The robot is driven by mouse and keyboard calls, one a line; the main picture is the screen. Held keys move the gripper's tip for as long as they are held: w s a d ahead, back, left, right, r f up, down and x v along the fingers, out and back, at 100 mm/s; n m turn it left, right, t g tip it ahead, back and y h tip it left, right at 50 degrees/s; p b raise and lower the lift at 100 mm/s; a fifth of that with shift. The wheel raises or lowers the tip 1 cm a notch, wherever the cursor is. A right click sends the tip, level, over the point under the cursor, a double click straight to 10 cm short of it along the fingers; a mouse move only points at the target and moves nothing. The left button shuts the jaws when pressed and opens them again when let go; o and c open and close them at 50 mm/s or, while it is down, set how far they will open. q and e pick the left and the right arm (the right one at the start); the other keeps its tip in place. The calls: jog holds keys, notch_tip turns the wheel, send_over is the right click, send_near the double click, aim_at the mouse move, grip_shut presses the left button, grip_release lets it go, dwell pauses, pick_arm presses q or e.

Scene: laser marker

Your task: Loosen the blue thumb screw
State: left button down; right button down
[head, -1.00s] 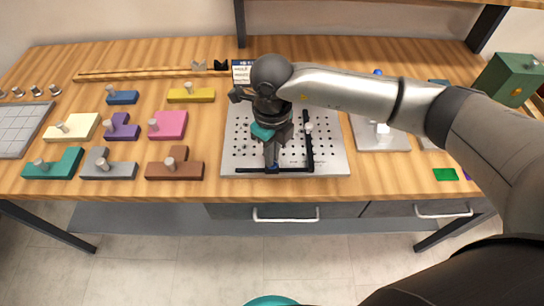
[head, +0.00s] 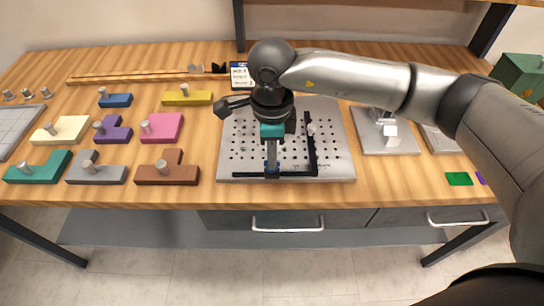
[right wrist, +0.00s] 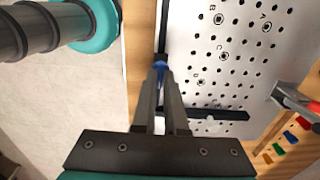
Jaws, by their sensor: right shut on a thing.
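The blue thumb screw (right wrist: 159,65) shows as a small blue part between my right fingertips in the right wrist view; the fingers cover most of it. In the head view a bit of blue (head: 271,175) shows under the fingertips. It sits at the black bar (head: 245,175) along the front edge of the perforated metal plate (head: 340,165). My right gripper (head: 271,170) points down at it and is shut on it. It also shows in the right wrist view (right wrist: 160,75). My left gripper is not in view.
A second black bar (head: 311,150) runs back across the plate. Coloured blocks with pegs, such as the brown block (head: 165,172), stand to the left. A grey plate with a white part (head: 385,140) lies to the right. A green box (head: 520,78) stands at the far right.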

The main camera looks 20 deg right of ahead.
dwell(0.5)
jog(key=c, duration=1)
grip_release()
jog(key=shift+o, duration=0.2)
jog(key=shift+r, duration=0.1)
notch_tip(320, 180, up, 15)
jog(key=p, duration=0.1)
